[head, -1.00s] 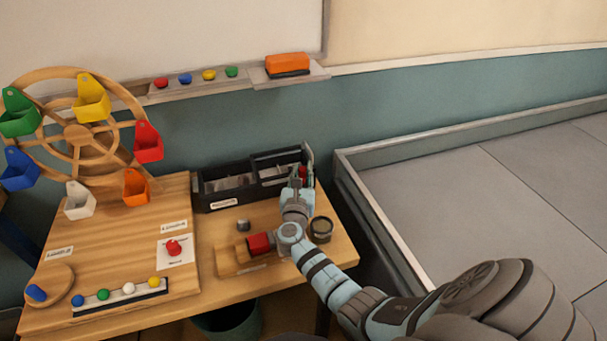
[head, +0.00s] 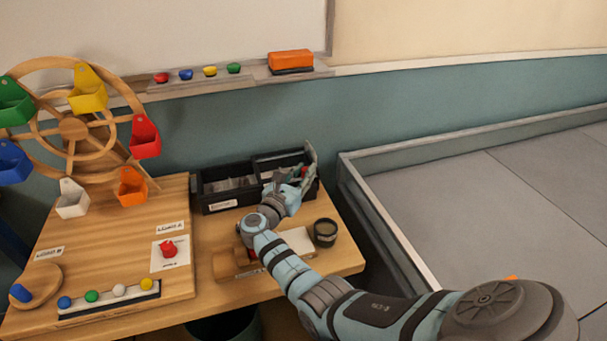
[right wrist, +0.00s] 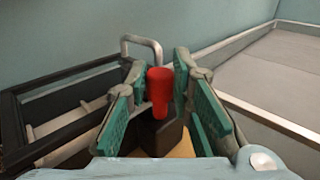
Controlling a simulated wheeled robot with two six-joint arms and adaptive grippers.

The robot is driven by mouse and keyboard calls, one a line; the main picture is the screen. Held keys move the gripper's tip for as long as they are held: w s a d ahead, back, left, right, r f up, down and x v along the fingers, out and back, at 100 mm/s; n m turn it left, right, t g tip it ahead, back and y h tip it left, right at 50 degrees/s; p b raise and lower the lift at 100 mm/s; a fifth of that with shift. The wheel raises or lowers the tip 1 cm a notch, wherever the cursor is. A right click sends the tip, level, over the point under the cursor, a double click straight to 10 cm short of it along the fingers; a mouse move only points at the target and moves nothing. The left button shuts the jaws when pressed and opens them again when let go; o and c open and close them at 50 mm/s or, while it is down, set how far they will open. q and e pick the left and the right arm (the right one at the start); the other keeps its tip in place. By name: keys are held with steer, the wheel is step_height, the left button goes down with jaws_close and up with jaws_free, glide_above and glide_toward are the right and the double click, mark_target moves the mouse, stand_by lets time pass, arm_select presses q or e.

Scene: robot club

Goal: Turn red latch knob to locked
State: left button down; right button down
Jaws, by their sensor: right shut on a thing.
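The red latch knob (head: 168,248) sits on a white card on the wooden board, left of my right arm. Print on the card is too small to read, so I cannot tell its setting. My right gripper (head: 300,172) is away from this knob, at the right end of the black divided box. In the right wrist view, its green-padded fingers (right wrist: 160,108) are shut on a red-topped thing (right wrist: 160,85) with a dark lower part. It stands upright in that picture. My left gripper is not in view.
The black box (head: 222,204) stands at the table's back. A dark round cup (head: 325,233) and a wooden block (head: 226,265) are near my arm. A wooden wheel with coloured buckets (head: 74,127) stands at the left, behind a row of coloured balls (head: 119,290).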

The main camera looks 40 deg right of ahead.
steer(key=c, duration=1.4)
jaws_free()
steer(key=shift+a, duration=0.2)
steer(key=v, duration=0.7)
steer(key=shift+s, duration=0.15)
